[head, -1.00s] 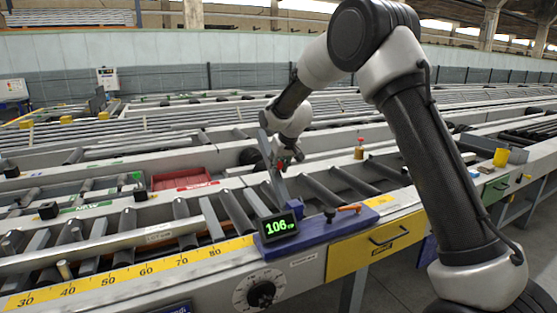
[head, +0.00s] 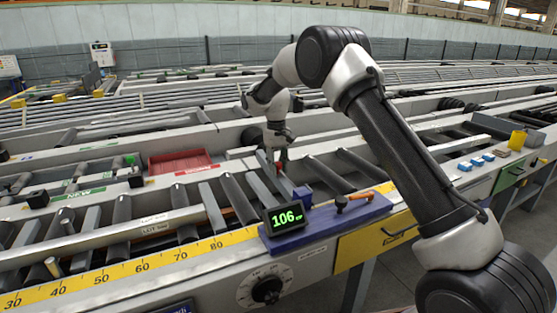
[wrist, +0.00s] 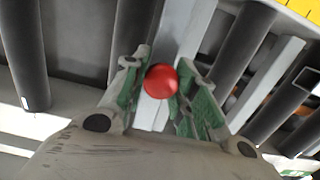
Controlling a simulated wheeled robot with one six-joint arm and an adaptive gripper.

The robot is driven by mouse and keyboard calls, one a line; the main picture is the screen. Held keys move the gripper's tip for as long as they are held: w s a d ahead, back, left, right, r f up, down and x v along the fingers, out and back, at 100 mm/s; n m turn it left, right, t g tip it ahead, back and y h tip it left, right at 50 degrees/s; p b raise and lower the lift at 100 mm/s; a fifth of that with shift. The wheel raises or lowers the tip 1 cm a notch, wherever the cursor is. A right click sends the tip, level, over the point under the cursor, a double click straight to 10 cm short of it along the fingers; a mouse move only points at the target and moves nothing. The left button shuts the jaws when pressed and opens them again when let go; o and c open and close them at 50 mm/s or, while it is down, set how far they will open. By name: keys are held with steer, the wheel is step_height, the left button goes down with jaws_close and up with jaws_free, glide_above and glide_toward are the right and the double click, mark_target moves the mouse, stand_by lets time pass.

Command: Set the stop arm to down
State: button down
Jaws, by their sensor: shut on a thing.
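The stop arm is a grey flat bar (head: 273,180) that slants up from the blue carriage (head: 330,216) over the rollers, tilted in the head view. It carries a red ball knob (wrist: 161,81), small in the head view beside my gripper. My gripper (head: 281,160) reaches down to the knob; in the wrist view its green-padded fingers (wrist: 160,92) are shut on it from both sides. The grey bar runs behind the knob there. My fingers partly hide the knob and the upper bar in the head view.
A display reading 106 (head: 286,218) and an orange-handled lever (head: 358,197) sit on the blue carriage. A yellow scale (head: 150,262) runs along the front edge. A red tray (head: 181,162) lies behind left. A yellow drawer (head: 377,238) is at right front.

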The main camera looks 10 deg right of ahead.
steer(key=shift+w+f+g, duration=0.25)
steer(key=shift+f+g, duration=0.35)
steer(key=shift+f, duration=0.3)
steer(key=c, duration=1.1)
jaws_free()
steer(key=shift+a, duration=0.1)
steer(key=r, duration=0.4)
steer(key=w+r, duration=0.1)
steer(key=r, duration=0.2)
steer(key=w+r, duration=0.1)
steer(key=r, duration=0.3)
steer(key=shift+a+r, duration=0.3)
steer(key=shift+r, duration=0.05)
steer(key=shift+w, duration=0.1)
